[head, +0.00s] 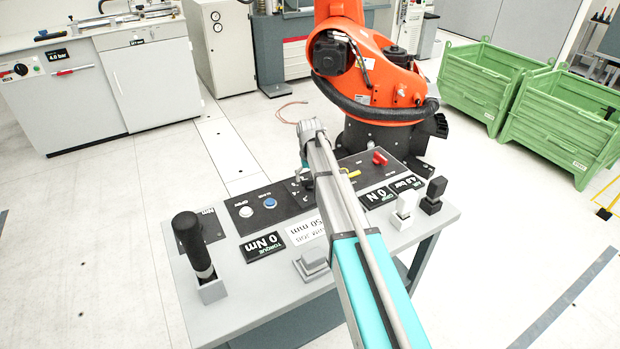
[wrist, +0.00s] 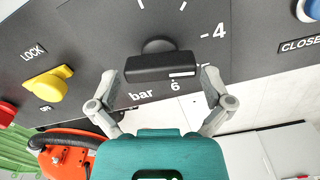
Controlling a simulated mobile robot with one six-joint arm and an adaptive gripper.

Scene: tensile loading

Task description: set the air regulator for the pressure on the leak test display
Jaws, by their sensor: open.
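The air regulator knob (wrist: 160,66) is a black bar handle on a dark panel with a "bar" scale. Its white mark is at the right end, between the 4 and the 6. My gripper (wrist: 160,74) is open, with one finger on each side of the knob; I cannot tell whether they touch it. In the head view my gripper (head: 304,176) is over the panel and mostly hides the knob. A display reading 4.0 bar (head: 57,55) is on the white bench at left. Another bar display (head: 406,185) is upside down on the table; its digits are unclear.
A yellow lock lever (wrist: 45,85) and a red knob (wrist: 7,114) are left of the regulator. The blue CLOSE button (wrist: 309,9) is at right. A black upright handle (head: 192,243) stands on the table's left. An orange robot (head: 362,75) stands behind the table.

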